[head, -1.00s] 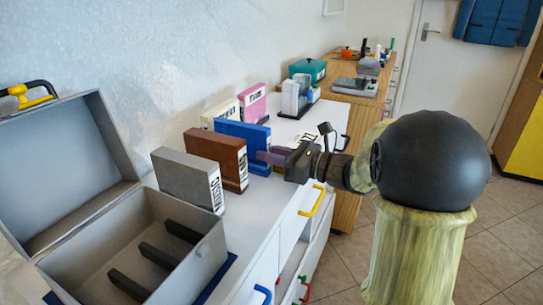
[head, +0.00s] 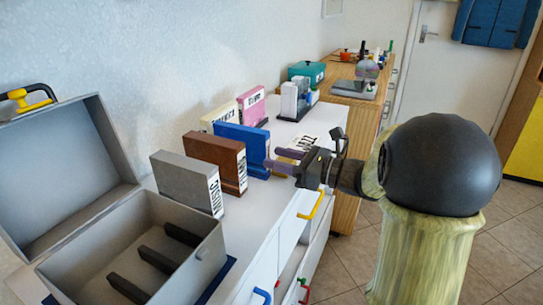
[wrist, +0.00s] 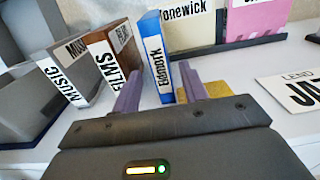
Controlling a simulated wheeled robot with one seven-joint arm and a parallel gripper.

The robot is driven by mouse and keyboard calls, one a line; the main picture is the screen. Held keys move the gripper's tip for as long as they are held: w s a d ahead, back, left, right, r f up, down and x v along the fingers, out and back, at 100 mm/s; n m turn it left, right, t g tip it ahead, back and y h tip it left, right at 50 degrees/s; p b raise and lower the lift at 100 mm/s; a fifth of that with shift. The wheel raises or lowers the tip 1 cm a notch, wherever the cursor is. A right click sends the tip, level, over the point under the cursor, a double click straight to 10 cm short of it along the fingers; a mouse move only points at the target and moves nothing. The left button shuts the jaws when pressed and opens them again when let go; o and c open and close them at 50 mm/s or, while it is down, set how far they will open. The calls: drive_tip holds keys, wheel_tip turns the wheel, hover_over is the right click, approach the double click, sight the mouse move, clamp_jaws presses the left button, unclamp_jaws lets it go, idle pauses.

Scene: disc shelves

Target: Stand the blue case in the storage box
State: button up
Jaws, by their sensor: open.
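The blue case (head: 247,145) stands upright on the white cabinet top, between the brown case and the cream case. In the wrist view its labelled spine (wrist: 158,60) faces me. My gripper (head: 280,160) is open, its purple fingers pointing at the blue case; in the wrist view the fingertips (wrist: 157,80) lie to either side of the spine's lower part. I cannot tell if they touch it. The grey storage box (head: 205,252) stands open at the front left, its lid tipped back, with dark dividers inside and no case visible in it.
A grey case (head: 185,182) and a brown case (head: 212,155) stand left of the blue one. Cream (head: 222,113) and pink (head: 251,105) cases stand behind. A flat white card (head: 300,143) lies right of the gripper. Drawer handles, one yellow (head: 312,203), stick out in front.

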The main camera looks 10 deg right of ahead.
drive_tip(key=v, duration=0.9)
drive_tip(key=shift+s+d, duration=0.1)
drive_tip(key=shift+s, duration=0.05)
idle(0.4)
